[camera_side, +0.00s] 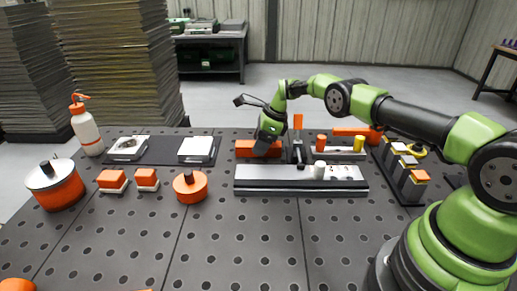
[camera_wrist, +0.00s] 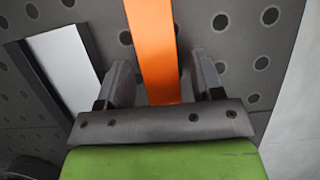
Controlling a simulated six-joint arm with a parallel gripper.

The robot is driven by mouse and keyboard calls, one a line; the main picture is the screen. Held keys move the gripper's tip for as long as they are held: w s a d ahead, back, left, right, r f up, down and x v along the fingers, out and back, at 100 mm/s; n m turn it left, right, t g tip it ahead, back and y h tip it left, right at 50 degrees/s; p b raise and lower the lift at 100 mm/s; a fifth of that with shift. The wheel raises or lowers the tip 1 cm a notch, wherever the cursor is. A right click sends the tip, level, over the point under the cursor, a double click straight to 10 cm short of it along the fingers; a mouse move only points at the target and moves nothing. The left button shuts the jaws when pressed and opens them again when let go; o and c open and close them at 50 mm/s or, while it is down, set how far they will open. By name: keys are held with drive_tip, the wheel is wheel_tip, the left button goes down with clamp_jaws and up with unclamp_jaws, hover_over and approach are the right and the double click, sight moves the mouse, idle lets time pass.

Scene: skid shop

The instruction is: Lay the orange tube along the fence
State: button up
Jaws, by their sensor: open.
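An orange square-sided tube (camera_side: 244,148) lies on the perforated table, behind a long pale rail with a dark base (camera_side: 262,175), which looks like the fence. In the wrist view the tube (camera_wrist: 153,45) runs between my two fingers, away from the palm. My gripper (camera_side: 263,150) is down at the tube, with its fingers (camera_wrist: 160,85) apart on either side. A gap shows beside the tube on each side. The gripper hides part of the tube in the side view. A pale strip with a dark edge (camera_wrist: 68,70) lies left of the tube in the wrist view.
A black clamp (camera_side: 298,150) stands right of the tube, close to the rail. A tray with orange and yellow pegs (camera_side: 340,153) is farther right. An orange round pot (camera_side: 190,187) and small orange blocks (camera_side: 112,180) stand left. The front table is mostly clear.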

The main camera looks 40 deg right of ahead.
drive_tip(key=shift+c, duration=0.2)
drive_tip(key=c, duration=0.8)
drive_tip(key=shift+c, duration=0.2)
drive_tip(key=shift+r, duration=0.1)
drive_tip(key=shift+r, duration=2.95)
